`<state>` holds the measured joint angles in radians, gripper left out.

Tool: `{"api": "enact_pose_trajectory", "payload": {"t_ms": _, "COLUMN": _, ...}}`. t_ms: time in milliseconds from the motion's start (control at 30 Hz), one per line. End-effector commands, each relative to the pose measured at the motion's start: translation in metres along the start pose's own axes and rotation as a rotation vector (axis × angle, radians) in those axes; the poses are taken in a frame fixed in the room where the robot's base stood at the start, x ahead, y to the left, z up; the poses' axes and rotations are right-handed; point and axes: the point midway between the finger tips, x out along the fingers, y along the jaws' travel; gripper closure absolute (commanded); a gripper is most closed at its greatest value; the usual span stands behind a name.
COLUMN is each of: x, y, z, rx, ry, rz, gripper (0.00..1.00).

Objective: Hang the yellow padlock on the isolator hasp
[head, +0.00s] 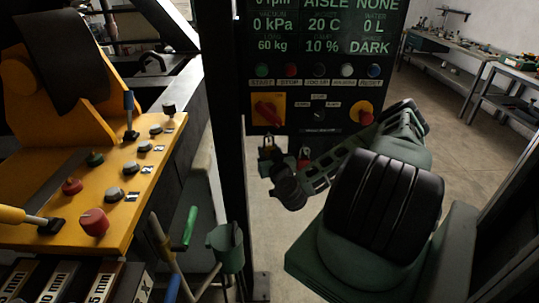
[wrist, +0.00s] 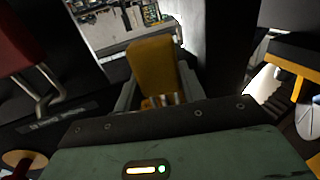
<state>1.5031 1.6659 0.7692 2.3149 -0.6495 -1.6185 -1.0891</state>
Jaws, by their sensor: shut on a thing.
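My gripper (head: 270,169) is shut on the yellow padlock (head: 265,153), below the lower edge of the dark control panel. In the wrist view the yellow padlock (wrist: 151,68) sits between the two fingers of my gripper (wrist: 155,92). The isolator is a red rotary handle (head: 266,111) on a yellow plate at the panel's lower left, above the padlock. The hasp cannot be made out clearly. The padlock appears apart from the isolator plate.
A red padlock (head: 303,161) is close to the right of my gripper; its body also shows in the wrist view (wrist: 18,45). A red knob (head: 366,117) sits at the panel's lower right. A dark post (head: 229,150) and yellow console (head: 125,175) stand to the left.

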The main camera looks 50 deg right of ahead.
Motion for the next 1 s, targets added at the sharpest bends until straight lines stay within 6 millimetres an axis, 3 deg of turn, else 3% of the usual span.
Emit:
{"api": "enact_pose_trajectory", "payload": {"t_ms": 400, "x": 0.019, "y": 0.005, "z": 0.007, "rx": -0.002, "ry": 0.002, "rz": 0.001, "gripper": 0.86}}
{"api": "enact_pose_trajectory", "payload": {"t_ms": 1000, "x": 0.022, "y": 0.006, "z": 0.011, "rx": 0.0, "ry": 0.001, "rz": 0.001, "gripper": 0.86}}
